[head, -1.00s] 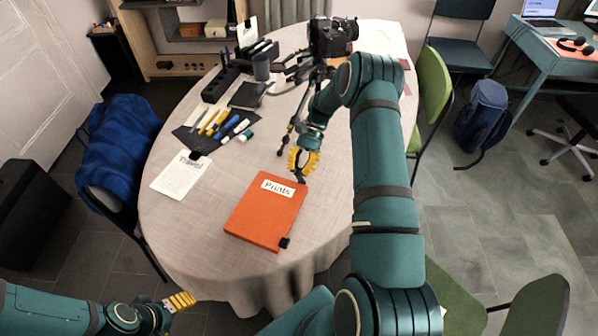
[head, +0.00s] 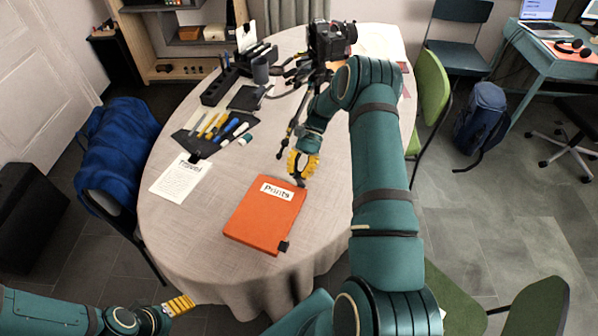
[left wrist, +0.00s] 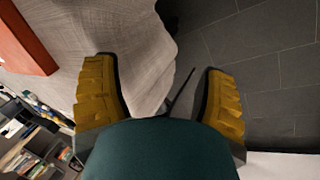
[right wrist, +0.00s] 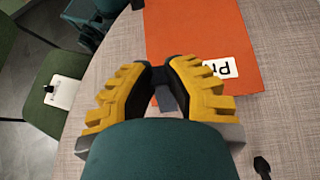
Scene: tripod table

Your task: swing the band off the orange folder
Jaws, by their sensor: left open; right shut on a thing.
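The orange folder (head: 262,222), labelled "Prints", lies flat near the table's front edge; it also shows in the right wrist view (right wrist: 200,35). A small black piece (head: 284,246) sits at its near right corner. My right gripper (head: 301,174) is by the folder's far right corner. In the right wrist view (right wrist: 165,75) its fingers are closed on a dark piece (right wrist: 166,99), which looks like part of the band, over the folder's edge. I cannot tell the band's full run. My left gripper (head: 182,304) is open and empty, off the table's front left; its fingers stand apart in the left wrist view (left wrist: 162,98).
A camera (head: 331,40) on a tripod stands behind my right gripper. The table (head: 180,225) is clear left of the folder.

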